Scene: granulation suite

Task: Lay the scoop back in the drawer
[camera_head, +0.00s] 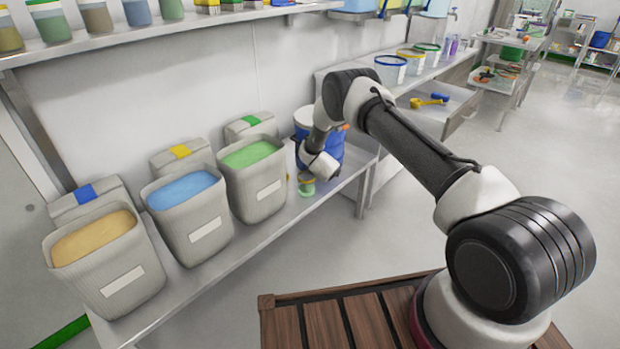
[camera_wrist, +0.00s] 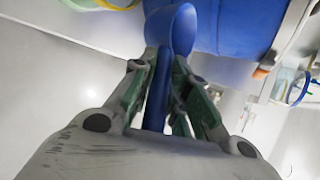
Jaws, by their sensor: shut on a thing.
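My gripper (camera_wrist: 160,68) is shut on the blue handle of a scoop (camera_wrist: 158,95). In the wrist view the scoop's rounded blue end (camera_wrist: 174,28) extends beyond the fingertips, against a large blue drum. In the head view my gripper (camera_head: 308,184) is low at the front of the shelf, beside the drum; the held scoop is not clear there. An open drawer (camera_head: 462,115) juts from the bench at the upper right. A yellow scoop (camera_head: 424,103) and a small blue piece (camera_head: 440,96) lie in it.
The blue drum (camera_head: 329,152) stands on the low shelf (camera_head: 250,245), right of bins with green (camera_head: 250,155), blue (camera_head: 182,190) and orange (camera_head: 95,240) contents. Rimmed tubs (camera_head: 391,70) stand on the bench above the drawer.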

